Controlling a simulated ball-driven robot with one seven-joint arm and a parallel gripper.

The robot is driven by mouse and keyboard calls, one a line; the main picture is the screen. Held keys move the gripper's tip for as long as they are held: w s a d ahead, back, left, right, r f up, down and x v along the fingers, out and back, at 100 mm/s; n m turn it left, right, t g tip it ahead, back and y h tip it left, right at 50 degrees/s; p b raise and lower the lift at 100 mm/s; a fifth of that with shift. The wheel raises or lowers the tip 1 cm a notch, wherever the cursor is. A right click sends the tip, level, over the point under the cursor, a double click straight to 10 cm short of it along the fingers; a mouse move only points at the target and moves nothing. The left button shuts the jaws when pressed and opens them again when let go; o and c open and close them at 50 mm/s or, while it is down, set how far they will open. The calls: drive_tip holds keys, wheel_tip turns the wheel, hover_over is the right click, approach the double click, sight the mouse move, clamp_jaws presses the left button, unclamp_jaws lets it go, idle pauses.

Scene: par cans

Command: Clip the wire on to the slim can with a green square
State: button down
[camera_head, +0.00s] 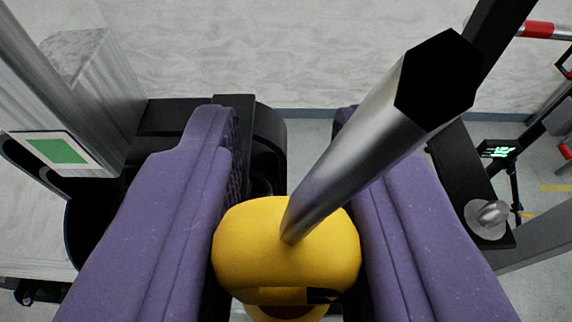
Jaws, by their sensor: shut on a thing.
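My gripper (282,140) has two purple padded fingers, shut on a yellow rounded handle (285,250) low in the middle. A shiny metal shaft (360,155) rises from the handle up and to the right, ending in a black hexagonal face. It looks like a hand tool. I cannot make out a wire or clip. A green square (58,150) on a pale plate shows at the left.
A metal post (50,85) stands at the upper left. A black bracket with a pale metal knob (488,217) is at the right, near a small lit green display (497,149). A red and white bar (545,30) is at the upper right. A pale wall lies behind.

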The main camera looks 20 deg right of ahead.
drive_tip(key=shift+w+a+f+b, duration=0.1)
drive_tip(key=shift+w+a+b, duration=0.35)
drive_tip(key=shift+w+b, duration=0.35)
drive_tip(key=shift+w+a+f+b, duration=0.1)
drive_tip(key=shift+w+a+b, duration=0.3)
drive_tip(key=shift+w+b, duration=0.35)
drive_tip(key=shift+w+a+r, duration=0.15)
drive_tip(key=shift+w+a, duration=0.05)
drive_tip(key=shift+w, duration=0.2)
drive_tip(key=shift+f+b, duration=1.25)
drive_tip(key=shift+b, duration=0.95)
idle(0.7)
drive_tip(key=c, duration=0.8)
unclamp_jaws()
drive_tip(key=shift+o, duration=0.2)
drive_tip(key=v, duration=0.7)
drive_tip(key=shift+s+p, duration=0.3)
drive_tip(key=shift+s, duration=0.1)
